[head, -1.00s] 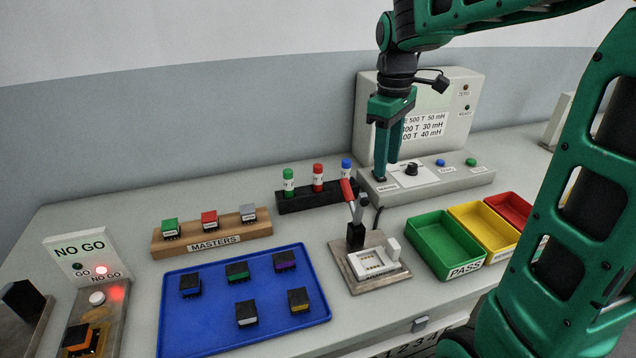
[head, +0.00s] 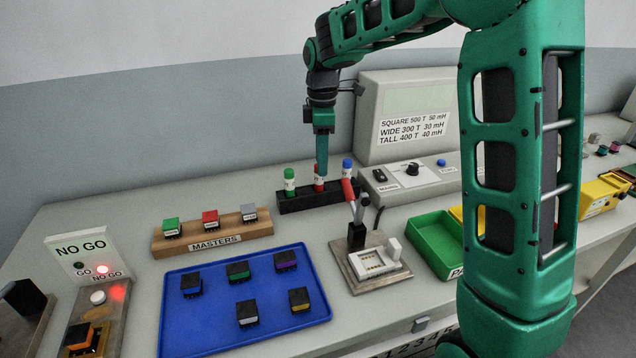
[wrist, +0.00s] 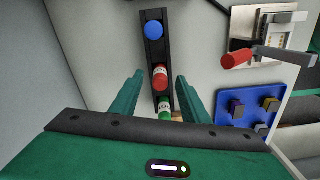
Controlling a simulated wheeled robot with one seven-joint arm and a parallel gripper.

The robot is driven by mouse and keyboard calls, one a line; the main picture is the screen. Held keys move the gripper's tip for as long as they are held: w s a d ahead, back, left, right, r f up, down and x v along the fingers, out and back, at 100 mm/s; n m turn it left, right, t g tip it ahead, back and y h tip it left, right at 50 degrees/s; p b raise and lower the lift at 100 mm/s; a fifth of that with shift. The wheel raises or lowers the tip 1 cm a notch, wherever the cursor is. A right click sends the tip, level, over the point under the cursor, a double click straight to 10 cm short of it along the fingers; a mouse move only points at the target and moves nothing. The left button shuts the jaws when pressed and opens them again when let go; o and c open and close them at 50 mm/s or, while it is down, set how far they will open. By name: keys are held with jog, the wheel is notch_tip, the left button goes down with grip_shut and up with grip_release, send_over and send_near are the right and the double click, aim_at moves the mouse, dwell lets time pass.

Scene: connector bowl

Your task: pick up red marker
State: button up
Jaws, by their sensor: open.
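The red marker (head: 319,184) stands upright in the black marker holder (head: 333,198), between the green marker (head: 289,180) and the blue marker (head: 346,168). My gripper (head: 321,176) is above the holder, pointing down, and partly covers the red marker in the head view. In the wrist view my gripper (wrist: 157,88) is open, with one finger on each side of the holder. The red marker's cap (wrist: 159,74) shows between the fingertips, and the green marker (wrist: 165,104) lies nearer the palm. Whether the fingers touch the red marker is not visible.
A lever fixture with a red handle (head: 349,192) stands just right of the holder. The grey meter box (head: 425,178) is behind it to the right. The masters block (head: 213,240) and the blue tray (head: 180,325) lie in front to the left.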

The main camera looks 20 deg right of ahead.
aim_at(319, 183)
jog(key=shift+w+a+f, duration=0.1)
jog(key=shift+a+f, duration=0.1)
jog(key=shift+f, duration=1.15)
jog(key=shift+a+f, duration=0.15)
jog(key=shift+f, duration=1.2)
jog(key=shift+c, duration=0.4)
grip_shut()
